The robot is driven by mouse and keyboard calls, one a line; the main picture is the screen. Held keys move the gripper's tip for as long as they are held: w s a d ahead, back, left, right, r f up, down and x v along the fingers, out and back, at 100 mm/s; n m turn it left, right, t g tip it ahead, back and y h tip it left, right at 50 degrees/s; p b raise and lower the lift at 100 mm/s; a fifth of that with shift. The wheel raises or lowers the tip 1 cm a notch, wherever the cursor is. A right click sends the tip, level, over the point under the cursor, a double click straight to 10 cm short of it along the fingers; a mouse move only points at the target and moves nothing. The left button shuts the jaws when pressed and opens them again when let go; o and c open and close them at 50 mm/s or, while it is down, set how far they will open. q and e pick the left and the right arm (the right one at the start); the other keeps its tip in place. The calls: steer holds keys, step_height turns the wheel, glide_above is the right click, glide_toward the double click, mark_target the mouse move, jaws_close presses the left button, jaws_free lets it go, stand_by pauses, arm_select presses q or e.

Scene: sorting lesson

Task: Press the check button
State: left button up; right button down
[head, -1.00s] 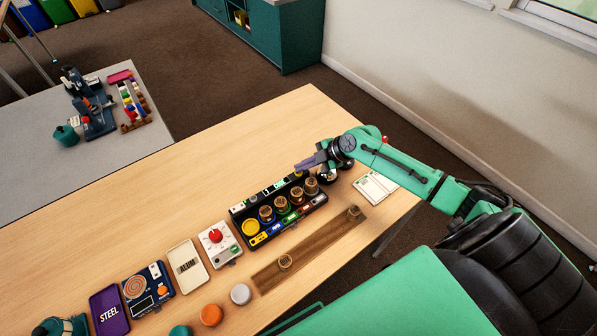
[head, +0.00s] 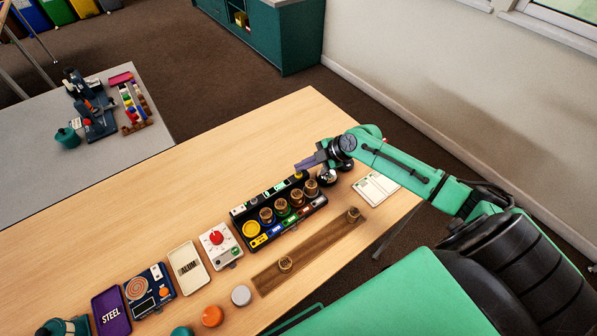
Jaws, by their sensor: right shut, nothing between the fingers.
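A long black sorting rack (head: 285,228) stands on the wooden table, with several jars (head: 282,208) in a row and a large yellow disc (head: 251,229) at its left end. A small yellow spot (head: 298,176) shows at the rack's far right edge, just below my right gripper's tip; I cannot tell which part is the check button. My right gripper (head: 298,166) is shut and empty, its fingers pointing left above the rack's far right end. I cannot tell whether it touches anything. My left gripper is not in view.
A white box with a red knob (head: 216,238) stands left of the rack. A brown wooden strip (head: 310,250) with two small jars lies in front. A white card (head: 376,188) lies to the right, and dark round objects sit under my wrist. The table behind the rack is clear.

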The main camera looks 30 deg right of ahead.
step_height(320, 180, up, 5)
steer(key=p, duration=0.3)
steer(key=shift+p, duration=0.4)
stand_by(0.7)
